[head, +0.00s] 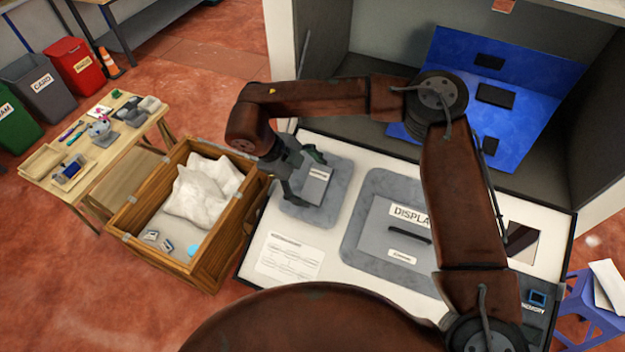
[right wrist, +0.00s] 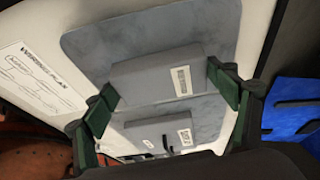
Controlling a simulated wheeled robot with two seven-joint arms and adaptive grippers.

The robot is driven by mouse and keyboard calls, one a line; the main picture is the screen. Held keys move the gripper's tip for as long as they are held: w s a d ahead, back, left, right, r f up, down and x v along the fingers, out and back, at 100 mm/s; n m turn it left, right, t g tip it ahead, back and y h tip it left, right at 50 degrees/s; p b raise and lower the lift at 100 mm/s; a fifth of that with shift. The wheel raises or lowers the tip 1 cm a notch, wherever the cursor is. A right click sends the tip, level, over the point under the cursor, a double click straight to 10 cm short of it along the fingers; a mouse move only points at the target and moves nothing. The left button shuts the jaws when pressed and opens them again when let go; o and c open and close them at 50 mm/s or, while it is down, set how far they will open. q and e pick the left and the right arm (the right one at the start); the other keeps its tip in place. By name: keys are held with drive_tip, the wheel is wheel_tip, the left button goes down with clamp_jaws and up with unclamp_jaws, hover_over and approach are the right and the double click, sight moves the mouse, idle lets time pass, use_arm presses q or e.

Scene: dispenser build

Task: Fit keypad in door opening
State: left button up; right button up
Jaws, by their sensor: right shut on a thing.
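A small grey box (head: 316,187) with a white label too small to read sits on the left grey mat (head: 336,213) on the white surface. I cannot tell from its label whether it is the keypad. My right gripper (head: 297,176) is shut on it. In the right wrist view the green finger pads (right wrist: 162,82) stand at both ends of the grey box (right wrist: 140,75), which is over or on its mat. A blue panel (head: 450,75) with several dark openings leans inside the cabinet; it may be the door. My left gripper is not in view.
A grey box marked DISPLAY (head: 378,240), with a black handle, lies on the larger mat to the right. A printed wiring sheet (head: 290,258) lies in front. A wooden crate (head: 205,268) and a parts table (head: 60,188) stand left. My right arm crosses above the surface.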

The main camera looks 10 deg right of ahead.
drive_tip(key=shift+w+d+f+b, duration=0.15)
drive_tip(key=shift+f+b, duration=0.15)
drive_tip(key=shift+f, duration=0.15)
drive_tip(key=shift+w+d+f+b, duration=0.1)
drive_tip(key=shift+f+b, duration=0.15)
drive_tip(key=shift+f, duration=0.15)
idle(0.7)
idle(0.4)
drive_tip(key=o, duration=1.6)
drive_tip(key=shift+a+r, duration=0.1)
drive_tip(key=shift+w+a+r, duration=0.1)
drive_tip(key=shift+a+r, duration=0.05)
drive_tip(key=shift+r, duration=0.1)
drive_tip(key=shift+p+v, duration=1.1)
drive_tip(key=shift+v, duration=1.5)
